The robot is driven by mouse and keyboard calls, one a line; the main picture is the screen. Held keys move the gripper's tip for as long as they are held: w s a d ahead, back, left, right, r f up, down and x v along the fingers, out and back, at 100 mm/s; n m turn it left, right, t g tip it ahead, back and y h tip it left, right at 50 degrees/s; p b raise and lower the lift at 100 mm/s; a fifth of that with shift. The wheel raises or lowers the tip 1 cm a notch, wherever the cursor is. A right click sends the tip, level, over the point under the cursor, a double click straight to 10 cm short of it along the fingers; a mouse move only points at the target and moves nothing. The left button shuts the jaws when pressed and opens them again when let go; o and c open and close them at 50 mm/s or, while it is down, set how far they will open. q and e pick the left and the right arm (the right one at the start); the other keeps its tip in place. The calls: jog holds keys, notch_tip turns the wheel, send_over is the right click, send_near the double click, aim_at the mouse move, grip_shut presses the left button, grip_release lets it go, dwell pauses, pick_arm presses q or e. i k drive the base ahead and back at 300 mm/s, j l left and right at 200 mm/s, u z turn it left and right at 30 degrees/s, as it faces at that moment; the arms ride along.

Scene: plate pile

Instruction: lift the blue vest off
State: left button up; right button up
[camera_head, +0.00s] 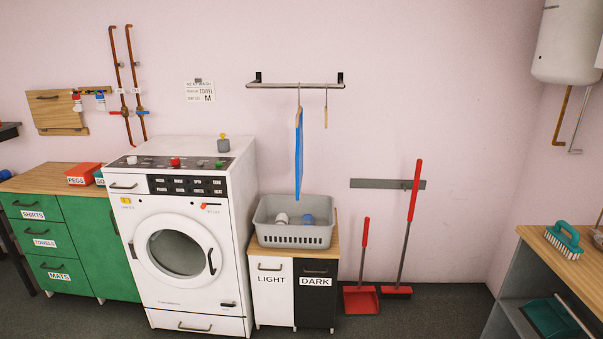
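The blue vest (299,158) hangs on a hanger (298,103) from the wall rail (296,86). I see it nearly edge-on, as a narrow blue strip. Its lower end is just above or behind the back rim of the grey basket; I cannot tell how far apart they are. A second hanger (326,109) hangs on the rail to the right of the vest with nothing on it. Neither of my grippers shows in the head view.
The grey basket (293,236) with a few items in it stands on the LIGHT and DARK cabinet (271,287). The white washing machine (182,294) stands close to the left. A red broom (414,190) and dustpan (361,299) are at the right. The floor front right is clear.

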aim_at(299, 138)
jog(key=i+j+u, duration=0.1)
jog(key=i+u, duration=0.4)
jog(key=i, duration=0.3)
jog(key=i+l+u, duration=0.25)
jog(key=i+u, duration=0.2)
jog(key=i, duration=0.35)
